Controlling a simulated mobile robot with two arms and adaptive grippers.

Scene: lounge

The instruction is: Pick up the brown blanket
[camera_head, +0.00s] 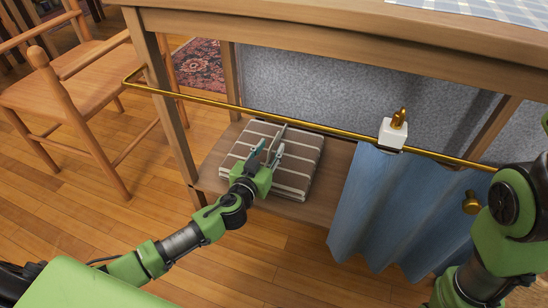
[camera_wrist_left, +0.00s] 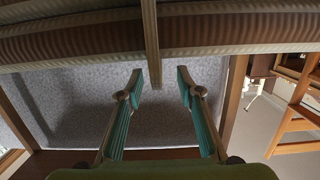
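The brown blanket (camera_head: 305,152) lies folded, with pale stripes, on the low shelf under the table in the head view. In the left wrist view the striped brown blanket (camera_wrist_left: 245,30) spans the top of the picture, and a narrow upright strip comes down between the finger lines. My left gripper (camera_head: 269,152) is over the blanket's front middle part in the head view, hiding some of it. Its fingers are apart in the wrist view (camera_wrist_left: 160,80), with the strip's lower end near the fingertips. I cannot tell whether they touch the blanket. My right gripper is out of view.
A brass rail (camera_head: 232,108) runs across the table's front above the shelf (camera_head: 322,205). A blue curtain (camera_head: 375,210) hangs from its right part, below a white block with a brass top (camera_head: 393,132). A wooden chair (camera_head: 75,85) stands at left. The floor in front is clear.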

